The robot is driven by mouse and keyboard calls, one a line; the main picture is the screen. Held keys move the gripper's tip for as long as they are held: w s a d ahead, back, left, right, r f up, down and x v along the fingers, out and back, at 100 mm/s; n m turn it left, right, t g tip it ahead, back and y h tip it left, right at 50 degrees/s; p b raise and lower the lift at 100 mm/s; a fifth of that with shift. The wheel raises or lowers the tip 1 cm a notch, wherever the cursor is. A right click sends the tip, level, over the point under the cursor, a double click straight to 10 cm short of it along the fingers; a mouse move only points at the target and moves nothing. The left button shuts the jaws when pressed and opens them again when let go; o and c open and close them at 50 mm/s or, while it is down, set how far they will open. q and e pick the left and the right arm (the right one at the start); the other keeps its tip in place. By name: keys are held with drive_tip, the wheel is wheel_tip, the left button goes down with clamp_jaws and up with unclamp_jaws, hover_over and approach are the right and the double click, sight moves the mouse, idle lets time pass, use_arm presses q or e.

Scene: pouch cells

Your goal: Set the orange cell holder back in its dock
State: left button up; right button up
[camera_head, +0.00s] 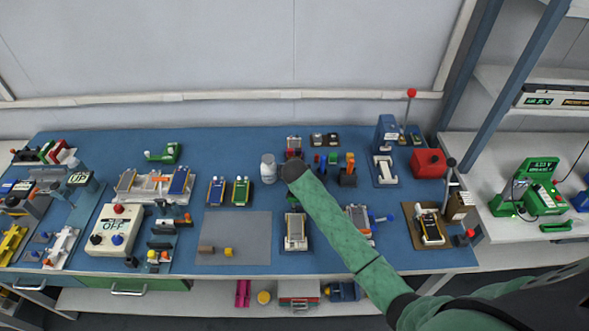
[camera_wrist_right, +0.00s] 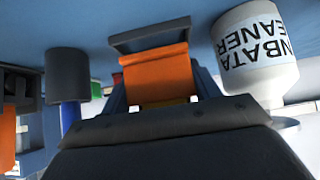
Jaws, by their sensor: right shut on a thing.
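My right gripper (camera_head: 293,172) comes in from the lower right and is low over the middle of the blue table, beside a white bottle (camera_head: 268,168). In the right wrist view the gripper (camera_wrist_right: 160,90) is shut on an orange block, the orange cell holder (camera_wrist_right: 157,72). A dark grey plate (camera_wrist_right: 150,38) lies just beyond the orange block; I cannot tell whether it is part of the dock. In the head view the held holder is hidden by my gripper and arm. I cannot make out the dock for certain. My left gripper is out of view.
The white bottle also shows close beside the gripper in the wrist view (camera_wrist_right: 255,50). On the other side stand a blue post with a dark cap (camera_wrist_right: 70,85) and another orange piece (camera_wrist_right: 8,140). A grey mat (camera_head: 235,225) holds two small blocks and is mostly clear.

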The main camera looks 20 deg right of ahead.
drive_tip(key=shift+f, duration=0.35)
drive_tip(key=shift+f+b, duration=0.3)
drive_tip(key=shift+r, duration=0.1)
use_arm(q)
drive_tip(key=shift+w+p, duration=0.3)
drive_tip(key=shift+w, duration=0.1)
use_arm(e)
drive_tip(key=shift+r, duration=0.15)
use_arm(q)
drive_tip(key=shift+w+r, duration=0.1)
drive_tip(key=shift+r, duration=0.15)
use_arm(e)
drive_tip(key=shift+r, duration=0.2)
idle(0.4)
use_arm(q)
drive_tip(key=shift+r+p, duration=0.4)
drive_tip(key=shift+p, duration=0.2)
idle(0.3)
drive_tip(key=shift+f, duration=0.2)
use_arm(e)
drive_tip(key=shift+f, duration=0.4)
idle(0.4)
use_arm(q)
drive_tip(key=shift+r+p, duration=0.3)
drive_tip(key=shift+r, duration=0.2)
use_arm(e)
drive_tip(key=shift+r, duration=0.4)
